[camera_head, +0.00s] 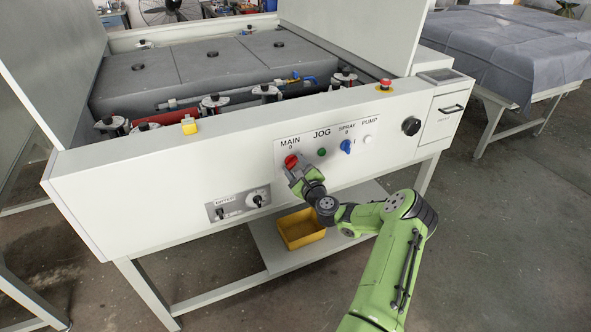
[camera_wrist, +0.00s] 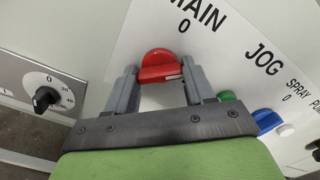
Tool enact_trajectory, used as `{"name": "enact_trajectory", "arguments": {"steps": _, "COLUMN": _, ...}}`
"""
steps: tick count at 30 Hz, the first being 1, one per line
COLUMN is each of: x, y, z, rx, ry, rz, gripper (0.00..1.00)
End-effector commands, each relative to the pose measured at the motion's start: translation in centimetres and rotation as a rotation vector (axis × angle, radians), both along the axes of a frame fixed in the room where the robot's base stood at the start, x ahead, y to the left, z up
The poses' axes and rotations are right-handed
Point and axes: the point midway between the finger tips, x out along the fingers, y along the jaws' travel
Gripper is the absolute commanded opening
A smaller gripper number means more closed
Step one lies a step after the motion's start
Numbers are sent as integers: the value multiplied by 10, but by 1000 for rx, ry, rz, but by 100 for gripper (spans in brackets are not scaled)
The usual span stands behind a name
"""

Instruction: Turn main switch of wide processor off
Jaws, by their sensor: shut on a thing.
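The main switch is a red rotary knob (camera_head: 291,161) under the word MAIN on the white front panel of the wide processor (camera_head: 160,178). In the wrist view the red knob (camera_wrist: 160,65) sits between the two grey fingers, with its handle lying roughly crosswise from finger to finger. My gripper (camera_head: 294,166) is at the panel, shut on the red knob. In the wrist view my gripper (camera_wrist: 160,72) has one finger at each end of the knob. The 0 mark shows above the knob; part of the dial is hidden by my gripper.
Right of the knob are a green JOG button (camera_head: 322,152), a blue SPRAY knob (camera_head: 346,146) and a white PUMP button (camera_head: 368,139). A dial plate (camera_head: 238,204) is lower left. A red emergency button (camera_head: 385,84) stands on the top edge. A yellow bin (camera_head: 301,229) sits on the shelf below.

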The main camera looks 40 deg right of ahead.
Motion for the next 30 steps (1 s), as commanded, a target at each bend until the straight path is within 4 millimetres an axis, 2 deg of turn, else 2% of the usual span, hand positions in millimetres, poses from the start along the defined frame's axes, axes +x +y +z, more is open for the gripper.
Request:
{"name": "enact_trajectory", "arguments": {"steps": 18, "x": 0, "y": 0, "z": -4, "rx": -553, "ry": 162, "rz": 0, "gripper": 23}}
{"name": "enact_trajectory", "arguments": {"steps": 30, "x": 0, "y": 0, "z": -3, "rx": -789, "ry": 234, "rz": 1, "gripper": 23}}
